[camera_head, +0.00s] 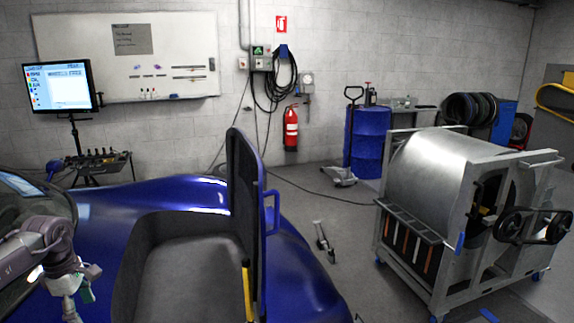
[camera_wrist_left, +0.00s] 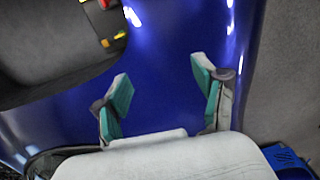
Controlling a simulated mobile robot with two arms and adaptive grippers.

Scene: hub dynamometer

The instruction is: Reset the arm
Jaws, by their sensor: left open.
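My left arm (camera_head: 35,242) comes in from the left edge of the head view, folded over the side of a blue car. Its gripper (camera_head: 78,292) hangs at the lower left above the blue bodywork. In the left wrist view the same gripper (camera_wrist_left: 162,82) shows two teal-padded fingers spread apart with nothing between them. Blue bodywork (camera_wrist_left: 165,55) lies behind the fingers. My right gripper is not in either view.
The blue car (camera_head: 165,195) fills the lower left, with a raised panel (camera_head: 245,195) standing at its open compartment. A metal drum machine (camera_head: 440,180) stands at right. Floor between car and machine is mostly clear.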

